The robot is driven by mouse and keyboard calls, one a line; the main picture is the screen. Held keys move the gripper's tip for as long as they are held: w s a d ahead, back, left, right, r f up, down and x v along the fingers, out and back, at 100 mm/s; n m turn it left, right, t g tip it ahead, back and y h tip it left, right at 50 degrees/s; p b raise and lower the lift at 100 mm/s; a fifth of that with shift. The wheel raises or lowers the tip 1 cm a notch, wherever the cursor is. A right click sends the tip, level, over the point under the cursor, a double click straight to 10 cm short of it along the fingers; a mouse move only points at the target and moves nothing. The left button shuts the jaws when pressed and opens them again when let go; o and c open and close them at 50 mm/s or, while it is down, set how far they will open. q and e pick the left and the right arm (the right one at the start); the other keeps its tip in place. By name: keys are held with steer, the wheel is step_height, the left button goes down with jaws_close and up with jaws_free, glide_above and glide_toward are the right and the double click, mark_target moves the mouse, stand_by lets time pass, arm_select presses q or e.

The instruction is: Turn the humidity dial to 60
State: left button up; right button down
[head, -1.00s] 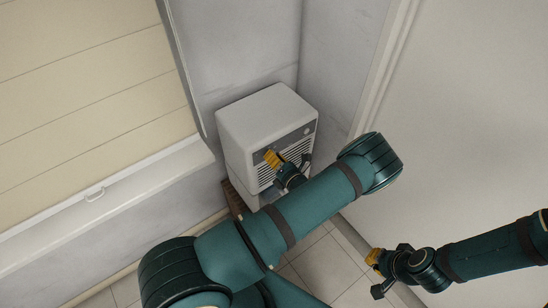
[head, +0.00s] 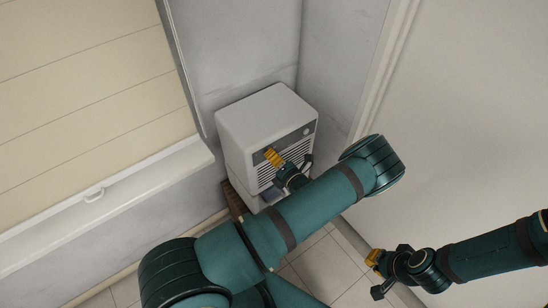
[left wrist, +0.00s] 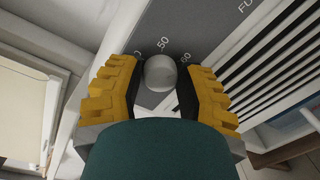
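The humidity dial (left wrist: 160,73) is a round pale grey knob on a dark panel, seen in the left wrist view. The marks 50 and 60 show behind it, and a third mark is partly hidden by a finger. My left gripper (left wrist: 160,98) has its yellow fingers on either side of the dial, with narrow gaps seeming to show. No pointer on the dial can be made out. In the head view my left gripper (head: 273,157) is at the front panel of the white dehumidifier (head: 262,112) and covers the dial. My right gripper (head: 376,272) is away at the lower right.
A small round light knob (head: 306,132) sits at the right of the front panel, above slatted vents. The unit stands in a corner between grey walls, by a window blind (head: 90,80). Tiled floor (head: 330,265) lies in front.

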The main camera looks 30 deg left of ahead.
arm_select(q)
steer(key=o, duration=0.3)
steer(key=shift+d, duration=0.1)
steer(key=v, duration=1.1)
steer(key=shift+s+d, duration=0.3)
steer(key=shift+d, duration=0.05)
steer(key=shift+f, duration=0.1)
